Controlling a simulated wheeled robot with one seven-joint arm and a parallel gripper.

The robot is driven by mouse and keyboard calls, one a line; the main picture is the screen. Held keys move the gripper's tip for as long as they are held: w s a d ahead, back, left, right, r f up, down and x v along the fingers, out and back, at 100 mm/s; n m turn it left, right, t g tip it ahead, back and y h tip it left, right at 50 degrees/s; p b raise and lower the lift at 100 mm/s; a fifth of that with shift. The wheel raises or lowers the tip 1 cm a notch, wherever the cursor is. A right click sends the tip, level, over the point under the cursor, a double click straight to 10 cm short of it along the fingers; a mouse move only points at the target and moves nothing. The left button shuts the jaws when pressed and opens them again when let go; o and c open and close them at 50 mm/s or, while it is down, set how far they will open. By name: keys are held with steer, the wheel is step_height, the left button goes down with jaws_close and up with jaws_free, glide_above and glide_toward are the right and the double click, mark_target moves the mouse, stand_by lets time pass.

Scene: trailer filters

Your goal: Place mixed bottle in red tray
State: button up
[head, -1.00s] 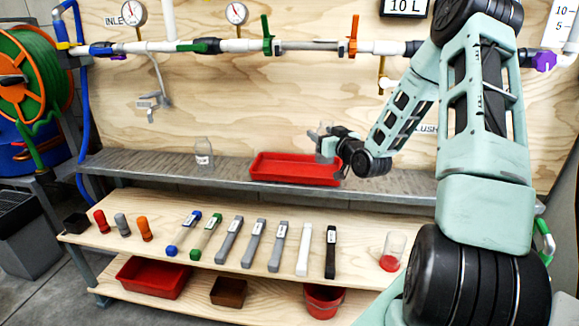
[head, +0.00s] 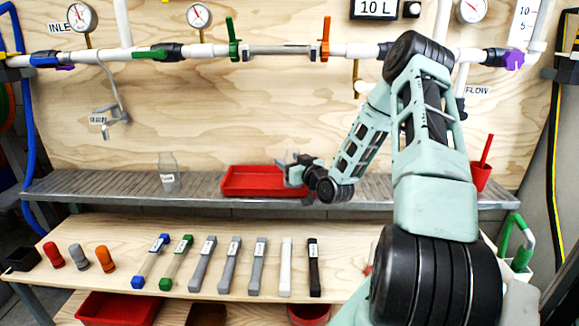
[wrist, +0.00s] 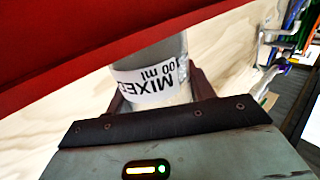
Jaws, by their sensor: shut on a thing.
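My gripper (head: 288,170) is shut on a clear bottle (head: 291,157) above the right part of the red tray (head: 240,193), which sits on the grey metal shelf. In the wrist view the bottle's white label (wrist: 150,85) reads "MIXED" and "100 ml", with the dark jaws around its body. The red tray (wrist: 60,62) crosses the top of the wrist view and hides one end of the bottle. I cannot tell whether the bottle touches the tray.
Another clear labelled bottle (head: 169,175) stands left of the tray on the metal shelf (head: 110,186). A red container (head: 481,178) stands at the shelf's right. Pipes (head: 290,50) with valves run along the wall above. Several tools lie on the wooden shelf (head: 340,240) below.

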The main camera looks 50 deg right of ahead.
steer(key=shift+f, duration=0.3)
steer(key=shift+f, duration=0.1)
steer(key=shift+f, duration=0.15)
steer(key=o, duration=1.1)
steer(key=shift+r, duration=0.2)
